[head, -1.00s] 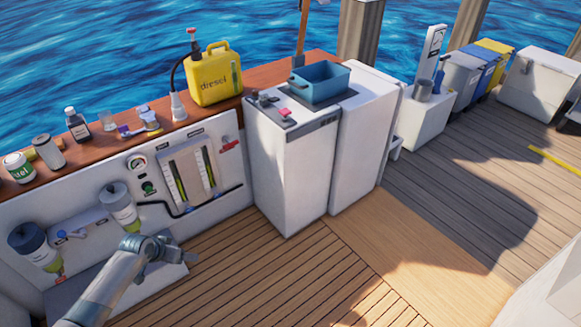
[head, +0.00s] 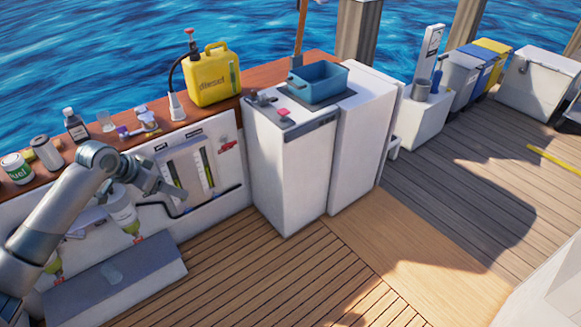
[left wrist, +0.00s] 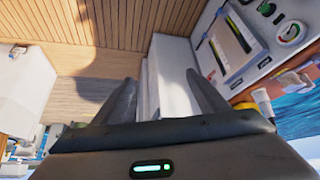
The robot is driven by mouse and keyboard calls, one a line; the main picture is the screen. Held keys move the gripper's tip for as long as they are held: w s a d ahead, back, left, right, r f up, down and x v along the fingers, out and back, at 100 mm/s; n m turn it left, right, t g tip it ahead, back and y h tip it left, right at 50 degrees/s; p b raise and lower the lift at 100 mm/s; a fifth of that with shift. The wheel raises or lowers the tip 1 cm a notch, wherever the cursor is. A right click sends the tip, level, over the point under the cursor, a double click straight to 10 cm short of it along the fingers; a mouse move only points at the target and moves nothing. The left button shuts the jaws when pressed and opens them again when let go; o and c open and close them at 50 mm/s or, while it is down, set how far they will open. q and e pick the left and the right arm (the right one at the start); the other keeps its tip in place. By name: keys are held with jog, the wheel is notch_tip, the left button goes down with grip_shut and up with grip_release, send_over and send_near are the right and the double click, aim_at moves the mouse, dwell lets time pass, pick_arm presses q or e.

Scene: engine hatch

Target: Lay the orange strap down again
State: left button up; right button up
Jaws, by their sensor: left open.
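I cannot make out an orange strap in either view. My left gripper (head: 172,196) is in front of the white engine panel with the two sight gauges (head: 190,172). In the left wrist view its two dark fingers (left wrist: 165,88) are spread apart with nothing between them. My left arm hides part of the panel and one of the two filter bowls (head: 124,212) is partly behind it. My right gripper is not in view.
A wooden ledge (head: 150,140) holds bottles, small parts and a yellow diesel can (head: 211,80). A white cabinet (head: 290,170) with a blue basin (head: 318,82) stands to the right. A grey-topped box (head: 115,280) sits below the panel. The deck (head: 270,285) is clear.

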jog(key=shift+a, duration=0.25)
